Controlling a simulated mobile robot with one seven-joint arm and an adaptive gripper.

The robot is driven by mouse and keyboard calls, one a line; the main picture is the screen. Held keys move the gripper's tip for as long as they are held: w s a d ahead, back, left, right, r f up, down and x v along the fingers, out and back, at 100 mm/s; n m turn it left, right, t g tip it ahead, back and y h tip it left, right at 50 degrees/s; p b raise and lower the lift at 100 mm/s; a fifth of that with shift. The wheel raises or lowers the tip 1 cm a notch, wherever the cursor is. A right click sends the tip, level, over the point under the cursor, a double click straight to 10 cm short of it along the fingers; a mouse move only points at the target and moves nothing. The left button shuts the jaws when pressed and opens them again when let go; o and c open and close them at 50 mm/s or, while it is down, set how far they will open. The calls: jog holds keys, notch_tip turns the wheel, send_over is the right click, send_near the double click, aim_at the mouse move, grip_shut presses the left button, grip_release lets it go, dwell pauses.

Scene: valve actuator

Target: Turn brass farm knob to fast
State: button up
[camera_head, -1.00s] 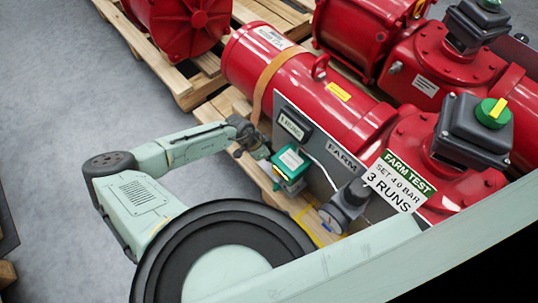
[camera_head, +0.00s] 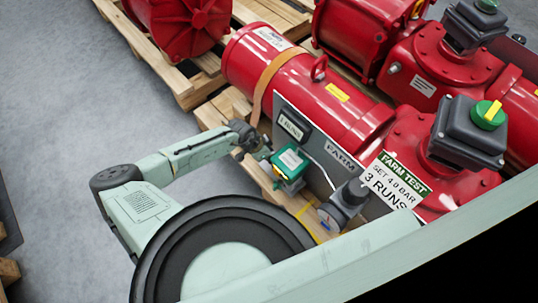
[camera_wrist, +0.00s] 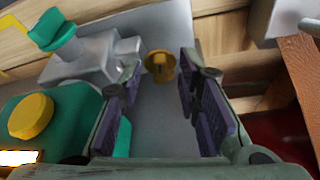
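In the wrist view the small brass knob (camera_wrist: 160,66) shows on a grey panel (camera_wrist: 170,25), with a dark slot in its face. My gripper (camera_wrist: 157,84) is open. Its purple-padded fingers stand left and right of the line to the knob, and the knob appears between the fingertips, with a gap on each side. I cannot tell how far ahead of the tips it is. In the head view my gripper (camera_head: 262,149) is at the left edge of the FARM panel (camera_head: 318,150); the knob cannot be made out there. No fast marking is legible.
A green box (camera_head: 289,163) sits right beside my gripper; its yellow button (camera_wrist: 31,116) shows in the wrist view. A teal-handled valve (camera_wrist: 52,29) is close by at upper left.

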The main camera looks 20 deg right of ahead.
jog(key=shift+r, duration=0.1)
jog(key=v, duration=1.1)
jog(key=shift+a+r, duration=0.15)
jog(key=shift+r, duration=0.25)
